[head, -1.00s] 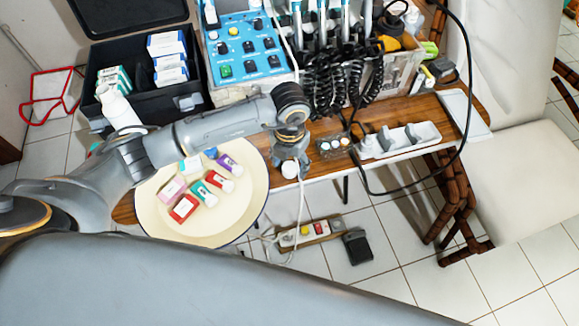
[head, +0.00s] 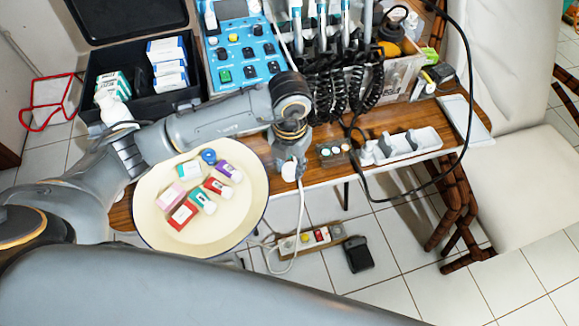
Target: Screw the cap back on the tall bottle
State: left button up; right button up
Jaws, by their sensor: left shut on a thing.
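My left arm reaches in from the left over a round cream tray (head: 160,228). My left gripper (head: 290,162) points down at the table's front edge, right of the tray. It is shut on a small white round thing (head: 289,172); I cannot tell whether this is the cap. The fingers are mostly hidden by the wrist. A white bottle (head: 113,107) stands at the left by the black case, partly behind my arm. A blue round piece (head: 208,156), perhaps a cap, lies at the tray's back rim. My right gripper is not in view.
Several small coloured boxes or vials (head: 183,215) lie in the tray. Behind are an open black case (head: 150,103), a blue control panel (head: 243,55) and coiled black hoses (head: 340,85). A grey holder (head: 410,143) stands right. A white cable (head: 299,215) hangs near my gripper.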

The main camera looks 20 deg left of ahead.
aim_at(290, 170)
pick_arm(q)
jog(key=s+d+r, duration=0.4)
jog(key=s+r, duration=0.4)
jog(key=s, duration=0.3)
jog(key=shift+s, duration=0.3)
